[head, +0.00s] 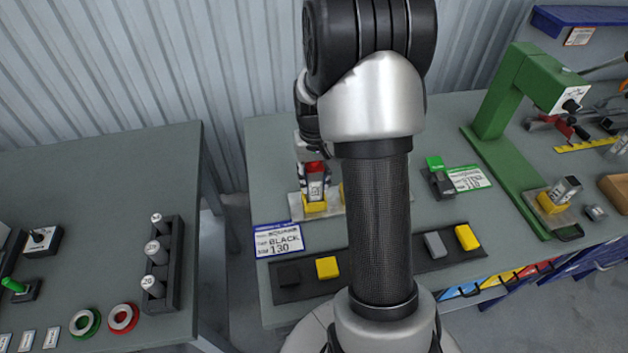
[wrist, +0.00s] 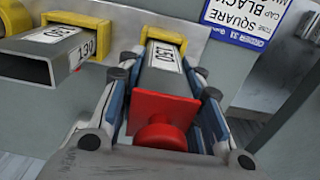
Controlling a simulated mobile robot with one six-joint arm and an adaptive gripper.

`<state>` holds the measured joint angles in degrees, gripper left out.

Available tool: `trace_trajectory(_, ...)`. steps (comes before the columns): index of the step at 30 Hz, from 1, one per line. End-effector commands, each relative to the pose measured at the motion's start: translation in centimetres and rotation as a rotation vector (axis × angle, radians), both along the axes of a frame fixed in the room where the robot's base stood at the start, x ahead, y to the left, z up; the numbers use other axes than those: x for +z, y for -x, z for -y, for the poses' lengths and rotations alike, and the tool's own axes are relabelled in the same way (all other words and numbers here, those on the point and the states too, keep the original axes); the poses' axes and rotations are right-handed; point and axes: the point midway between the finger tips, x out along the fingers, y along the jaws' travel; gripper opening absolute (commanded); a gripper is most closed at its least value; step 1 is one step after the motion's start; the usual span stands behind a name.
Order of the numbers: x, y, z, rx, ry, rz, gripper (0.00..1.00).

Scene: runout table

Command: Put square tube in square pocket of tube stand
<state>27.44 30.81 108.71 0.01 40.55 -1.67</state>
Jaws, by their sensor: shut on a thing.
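My gripper (wrist: 168,80) is shut on a grey square tube (wrist: 163,58), with a finger on each side of it. The tube's label seems to read 150. A red square cap with a round knob (wrist: 160,125) sits at its near end. The tube's far end is at a yellow square pocket (wrist: 178,36) on a metal plate; how deep it sits is hidden. In the head view the tube (head: 316,189) stands about upright over the yellow pocket (head: 315,207). A second, open-ended square tube labelled 130 (wrist: 60,48) stands in the yellow pocket (wrist: 55,17) beside it.
A green press (head: 500,110) stands at the right, with a tube (head: 567,189) in a yellow holder at its base. A blue sign (head: 278,240) reads SQUARE, BLACK, 130. Dark trays in front hold yellow (head: 327,268) and grey (head: 435,245) blocks. My arm hides the table's middle.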

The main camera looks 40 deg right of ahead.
Motion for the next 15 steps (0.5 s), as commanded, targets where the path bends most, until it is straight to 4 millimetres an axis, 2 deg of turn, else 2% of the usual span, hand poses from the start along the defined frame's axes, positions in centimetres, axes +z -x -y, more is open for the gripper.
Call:
trace_trajectory(12, -0.72, -0.04, 0.02, 0.000, 0.001, 0.002, 0.05)
trace_trajectory(13, -0.65, -0.03, 0.01, 0.000, 0.000, 0.001, 0.35)
trace_trajectory(15, -0.62, -0.03, 0.01, 0.000, 0.000, 0.001, 0.40)
